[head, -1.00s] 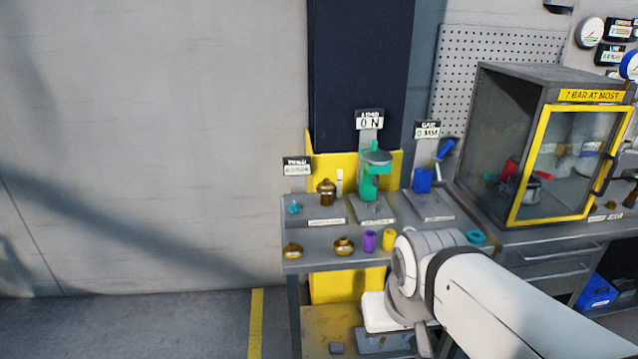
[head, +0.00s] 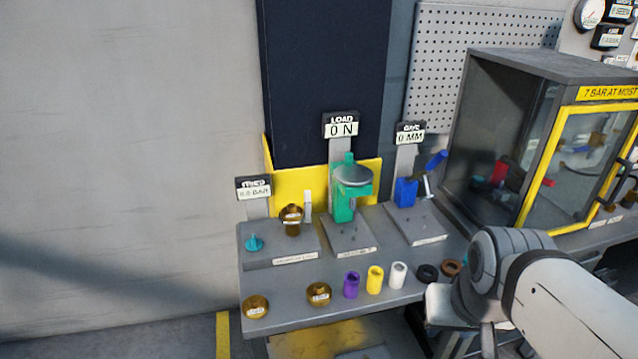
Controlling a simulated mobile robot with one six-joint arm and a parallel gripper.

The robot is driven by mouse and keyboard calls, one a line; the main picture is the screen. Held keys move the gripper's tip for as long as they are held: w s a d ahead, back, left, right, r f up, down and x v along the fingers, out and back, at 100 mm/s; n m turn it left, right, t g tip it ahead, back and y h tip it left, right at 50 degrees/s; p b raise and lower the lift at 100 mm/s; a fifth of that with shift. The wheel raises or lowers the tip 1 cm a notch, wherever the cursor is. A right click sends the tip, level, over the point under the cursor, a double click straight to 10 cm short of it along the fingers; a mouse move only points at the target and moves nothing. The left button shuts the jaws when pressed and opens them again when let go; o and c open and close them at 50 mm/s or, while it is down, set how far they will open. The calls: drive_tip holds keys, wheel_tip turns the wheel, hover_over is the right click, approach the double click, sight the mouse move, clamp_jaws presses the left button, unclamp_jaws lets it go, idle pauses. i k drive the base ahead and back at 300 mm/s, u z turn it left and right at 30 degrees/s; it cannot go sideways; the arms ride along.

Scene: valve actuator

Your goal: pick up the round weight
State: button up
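Two squat round brass weights with small labels rest on the front part of the grey bench: one at the left corner (head: 256,307), one further right (head: 319,294). A taller brass piece (head: 291,220) sits on the left stand behind them. My white arm (head: 560,305) comes in from the lower right, and its joint covers part of the bench's right side. The fingers of my gripper do not show, and nothing held by it is visible.
Purple (head: 351,285), yellow (head: 375,279) and white (head: 398,275) sleeves stand right of the weights, then dark and brown rings (head: 452,267). Behind are a green load press (head: 345,195), a blue gauge stand (head: 406,192) and a yellow-framed cabinet (head: 533,168). Left of the bench is open floor.

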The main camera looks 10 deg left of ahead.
sight(292, 213)
drive_tip(key=u, duration=0.15)
drive_tip(key=i, duration=0.85)
drive_tip(key=u, duration=0.55)
